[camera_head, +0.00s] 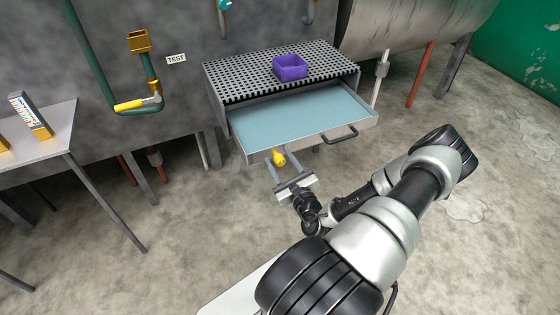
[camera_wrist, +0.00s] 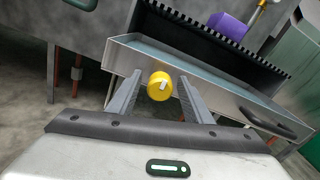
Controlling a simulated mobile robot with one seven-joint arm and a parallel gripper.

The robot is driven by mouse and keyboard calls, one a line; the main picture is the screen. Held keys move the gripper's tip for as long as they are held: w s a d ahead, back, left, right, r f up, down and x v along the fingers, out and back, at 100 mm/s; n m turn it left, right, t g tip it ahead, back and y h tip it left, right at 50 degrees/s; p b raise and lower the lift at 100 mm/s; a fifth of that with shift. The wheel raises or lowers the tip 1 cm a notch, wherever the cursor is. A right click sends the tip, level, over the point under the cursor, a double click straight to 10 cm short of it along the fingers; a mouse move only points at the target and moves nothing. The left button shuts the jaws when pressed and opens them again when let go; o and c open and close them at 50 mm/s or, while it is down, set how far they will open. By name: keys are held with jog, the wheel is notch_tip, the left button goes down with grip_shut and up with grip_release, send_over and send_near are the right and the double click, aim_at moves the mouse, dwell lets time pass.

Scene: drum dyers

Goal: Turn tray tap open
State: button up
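The tray (camera_head: 240,127) is a pulled-out metal drawer with pale blue liquid in it, under a perforated grate. A yellow tap (camera_head: 279,158) sits low on the tray's front face, left of the black handle (camera_head: 342,136). In the wrist view the yellow tap (camera_wrist: 160,86) shows as a round knob with a pale mark. My gripper (camera_head: 275,167) is open in front of the tray, its fingers spread to either side of the tap. In the wrist view, my gripper (camera_wrist: 160,90) has the knob between its finger ends, with gaps visible; I cannot tell whether either finger touches it.
A purple bin (camera_head: 290,67) stands on the perforated grate (camera_head: 240,72). A green pipe with a yellow-handled valve (camera_head: 138,103) is on the wall at left. A grey table (camera_head: 50,128) stands at far left.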

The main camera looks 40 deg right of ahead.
jog(key=c, duration=1)
jog(key=shift+p, duration=0.4)
jog(key=m+p, duration=0.2)
jog(key=m, duration=0.1)
jog(key=shift+r, duration=0.15)
jog(key=m+p, duration=0.3)
jog(key=m, duration=0.2)
jog(key=shift+m, duration=0.3)
jog(key=m+p, duration=0.1)
jog(key=m, duration=0.3)
jog(key=shift+m, duration=0.3)
jog(key=shift+f+m, duration=0.2)
jog(key=shift+m, duration=2.1)
